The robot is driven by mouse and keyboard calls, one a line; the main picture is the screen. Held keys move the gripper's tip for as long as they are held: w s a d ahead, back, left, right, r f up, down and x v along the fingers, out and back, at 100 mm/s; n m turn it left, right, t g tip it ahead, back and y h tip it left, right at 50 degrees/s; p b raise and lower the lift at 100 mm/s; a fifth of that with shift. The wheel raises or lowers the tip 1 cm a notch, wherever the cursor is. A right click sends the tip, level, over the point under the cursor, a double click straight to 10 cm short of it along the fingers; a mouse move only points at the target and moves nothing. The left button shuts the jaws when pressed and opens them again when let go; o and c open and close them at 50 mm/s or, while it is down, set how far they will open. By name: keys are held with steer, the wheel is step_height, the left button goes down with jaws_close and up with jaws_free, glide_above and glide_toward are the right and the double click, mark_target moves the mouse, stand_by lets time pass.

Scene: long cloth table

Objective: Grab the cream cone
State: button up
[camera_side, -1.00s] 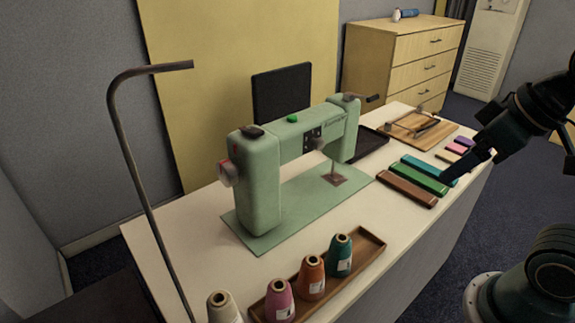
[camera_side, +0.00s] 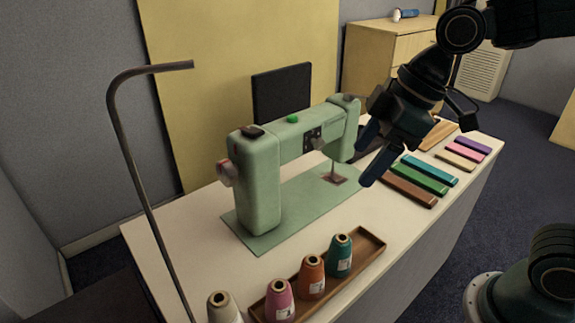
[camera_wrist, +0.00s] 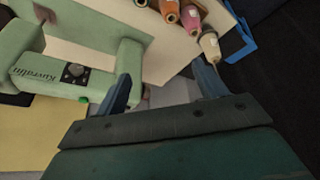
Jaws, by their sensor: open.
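The cream cone (camera_side: 222,308) stands at the near left end of the table in the side view, cut off by the lower edge. It also shows in the wrist view (camera_wrist: 209,42), at the end of the row of cones. My gripper (camera_side: 372,159) is open and empty, high over the table to the right of the sewing machine and well apart from the cone. In the wrist view the cream cone lies beyond the right fingertip.
A wooden tray (camera_side: 372,243) holds pink (camera_side: 280,300), orange (camera_side: 312,278) and teal (camera_side: 340,256) cones beside the cream one. A green sewing machine (camera_side: 258,190) stands mid-table. A bent metal pole (camera_side: 135,160) rises at the left. Coloured bars (camera_side: 425,176) lie at the right.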

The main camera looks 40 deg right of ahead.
steer(key=w+a+f+n+g+y, duration=0.1)
steer(key=w+a+f+n, duration=0.15)
steer(key=a, duration=0.25)
steer(key=w+a+f+n+g+y, duration=0.1)
steer(key=w+a+n, duration=0.2)
steer(key=a, duration=0.1)
steer(key=n+g, duration=0.3)
steer(key=n, duration=0.3)
glide_toward(224, 292)
steer(key=f, duration=0.1)
steer(key=shift+f+y, duration=0.1)
steer(key=shift+y, duration=0.3)
steer(key=shift+f, duration=0.1)
steer(key=shift+x, duration=4.15)
steer(key=shift+x, duration=2.6)
steer(key=shift+s, duration=0.15)
